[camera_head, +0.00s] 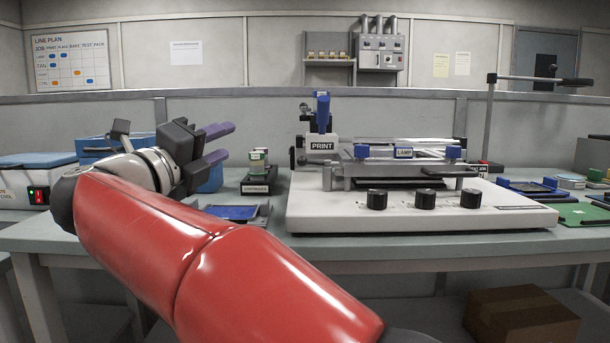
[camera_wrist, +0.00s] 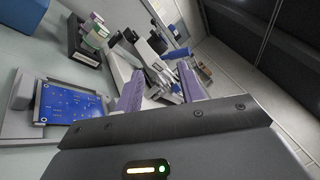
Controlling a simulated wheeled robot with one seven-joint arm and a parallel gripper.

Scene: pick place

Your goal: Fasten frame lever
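A white stencil printer (camera_head: 430,210) marked PRINT stands on the bench, with a metal frame (camera_head: 405,168) across its top.
A blue circuit board (camera_wrist: 75,102) lies in a holder left of the printer. A dark block with stacked jars (camera_head: 257,178) stands behind it. Blue bins (camera_head: 100,146) are at far left. A green board (camera_head: 583,214) and trays lie at right. A post with a horizontal arm (camera_head: 490,110) rises behind the printer.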

